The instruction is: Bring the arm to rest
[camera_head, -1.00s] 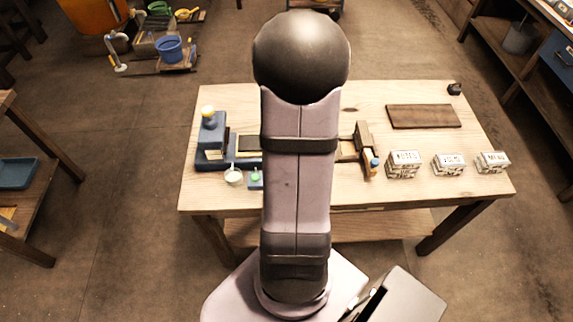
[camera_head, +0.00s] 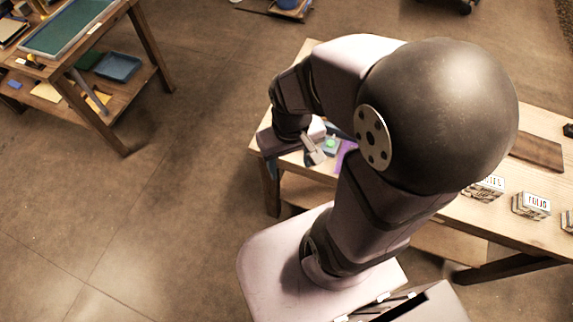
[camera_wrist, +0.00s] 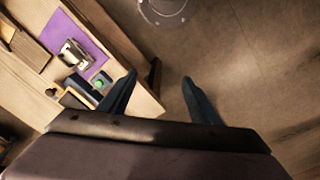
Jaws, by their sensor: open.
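My gripper (camera_wrist: 158,85) is open in the wrist view, with its two dark fingers apart and nothing between them. The fingertips are hard to make out there.
A purple mat (camera_wrist: 50,40) with a metal piece (camera_wrist: 74,54) lies on the table near a green-topped item (camera_wrist: 99,84). Lettered blocks (camera_head: 531,205) and a dark board (camera_head: 537,151) are at the right. Another table (camera_head: 130,75) stands at the left, with open floor between.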

